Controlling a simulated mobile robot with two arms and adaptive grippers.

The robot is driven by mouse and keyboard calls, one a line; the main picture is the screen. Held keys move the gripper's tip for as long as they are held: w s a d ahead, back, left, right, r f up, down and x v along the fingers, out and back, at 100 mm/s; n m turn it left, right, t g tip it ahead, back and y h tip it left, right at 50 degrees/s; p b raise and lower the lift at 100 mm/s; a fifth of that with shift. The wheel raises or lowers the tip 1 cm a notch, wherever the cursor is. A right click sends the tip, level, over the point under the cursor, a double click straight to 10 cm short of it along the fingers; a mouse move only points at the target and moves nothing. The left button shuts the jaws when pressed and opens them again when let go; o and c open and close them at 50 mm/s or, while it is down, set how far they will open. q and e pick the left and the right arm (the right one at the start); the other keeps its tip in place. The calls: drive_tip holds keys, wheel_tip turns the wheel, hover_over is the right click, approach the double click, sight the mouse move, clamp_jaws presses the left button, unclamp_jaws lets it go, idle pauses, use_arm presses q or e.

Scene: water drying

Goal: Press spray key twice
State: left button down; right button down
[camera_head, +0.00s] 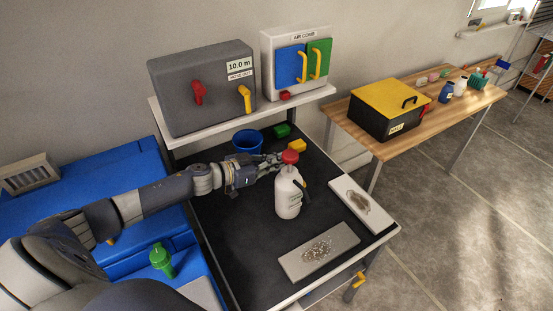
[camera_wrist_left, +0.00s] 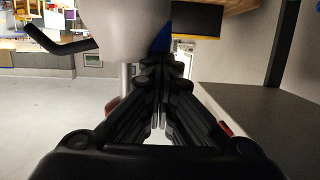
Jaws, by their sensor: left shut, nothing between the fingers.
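A white spray bottle (camera_head: 288,198) with a red top (camera_head: 290,157) and a dark side handle (camera_head: 305,190) stands upright on the black worktop. My left gripper (camera_head: 277,163) reaches in from the left, its fingertips close beside the upper part of the bottle and the red top. I cannot tell whether they touch it. In the left wrist view the bottle's white body (camera_wrist_left: 115,28) and black handle (camera_wrist_left: 50,42) show at the top, and my left gripper (camera_wrist_left: 163,62) is shut and empty. My right gripper is in no view.
A shelf (camera_head: 320,95) with two boxes stands at the back.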

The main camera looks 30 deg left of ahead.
use_arm(q)
drive_tip(key=shift+s+f+g, duration=0.3)
drive_tip(key=shift+s+f, duration=0.05)
drive_tip(key=shift+f, duration=0.25)
drive_tip(key=r+v, duration=0.1)
drive_tip(key=v, duration=0.6)
drive_tip(key=shift+s+a, duration=0.15)
drive_tip(key=shift+a, duration=0.1)
drive_tip(key=shift+r, duration=0.15)
idle(0.5)
